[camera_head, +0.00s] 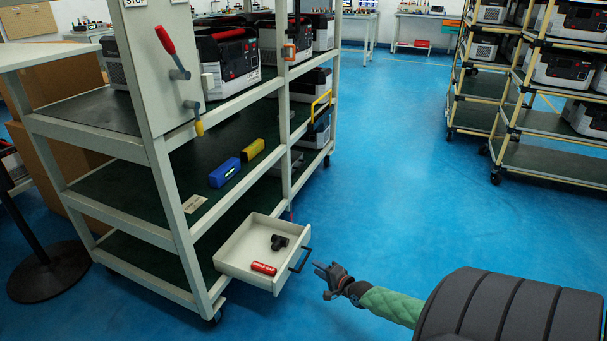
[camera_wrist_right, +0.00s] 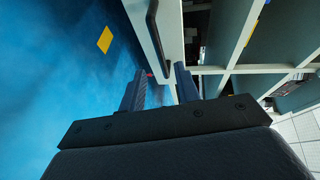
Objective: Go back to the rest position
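My right gripper (camera_head: 321,279) is at the lower middle of the head view, a little right of an open white drawer (camera_head: 246,278). Its two fingers stand apart with nothing between them; they also show in the right wrist view (camera_wrist_right: 160,82). The drawer's dark handle (camera_head: 301,260) is just left of the fingertips and appears beyond them in the wrist view (camera_wrist_right: 156,40); the gripper looks clear of it. A red cylinder (camera_head: 263,268) and a small black part (camera_head: 279,242) lie in the drawer. My left gripper is not in view.
The drawer juts from a light grey rack (camera_head: 158,190) on the left. Its middle shelf holds a blue item (camera_head: 224,173) and a yellow item (camera_head: 252,150). Another rack (camera_head: 548,163) stands at the far right. Blue floor between them is clear.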

